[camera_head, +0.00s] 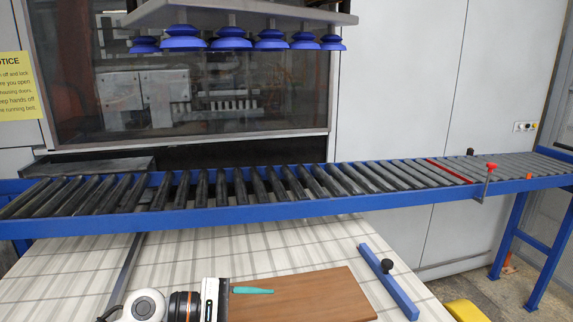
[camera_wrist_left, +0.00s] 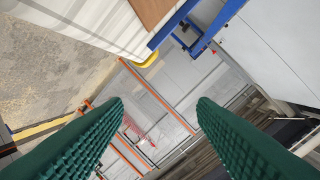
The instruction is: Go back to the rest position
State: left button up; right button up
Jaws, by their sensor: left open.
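My left gripper (camera_head: 252,291) comes in low in the head view, with one teal finger showing in front of the brown wooden board (camera_head: 318,296). In the left wrist view its two green ribbed fingers (camera_wrist_left: 160,108) stand wide apart with nothing between them. The board lies on the pale striped surface below the conveyor; a corner of it also shows at the top of the wrist view (camera_wrist_left: 152,10). Whether the finger touches the board cannot be told. My right gripper is in neither view.
A blue roller conveyor (camera_head: 300,207) crosses the head view behind the board. Blue suction cups (camera_head: 229,38) hang above it. A blue bar with a black knob (camera_head: 388,283) lies right of the board. A yellow object (camera_head: 466,311) is at lower right.

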pick_arm(q)
jog(key=a+r+n+t+y, duration=0.1)
jog(key=a+r+n+t, duration=0.15)
jog(key=n+t, duration=0.7)
jog(key=a+r+n+t, duration=0.25)
jog(key=n+t, duration=0.25)
jog(key=n, duration=0.9)
jog(key=s+a+f+n+g+y, duration=0.15)
jog(key=a+f+n+y, duration=0.45)
jog(key=n, duration=0.6)
jog(key=s+a+f+n+g+y, duration=0.15)
jog(key=a+f+n+y, duration=0.35)
jog(key=n+y, duration=0.5)
jog(key=s+f+n+g+h, duration=0.1)
jog(key=s+f+n+g, duration=0.6)
jog(key=s, duration=0.4)
jog(key=s+f+n+g+h, duration=0.1)
jog(key=s+f+n+g, duration=0.45)
jog(key=s+f, duration=0.5)
notch_tip(320, 180, down, 24)
jog(key=s, duration=0.2)
jog(key=s+a+f+g, duration=0.1)
jog(key=s+a+f, duration=0.1)
jog(key=s+f, duration=1.4)
jog(key=shift+s+g, duration=0.25)
jog(key=shift+g, duration=0.05)
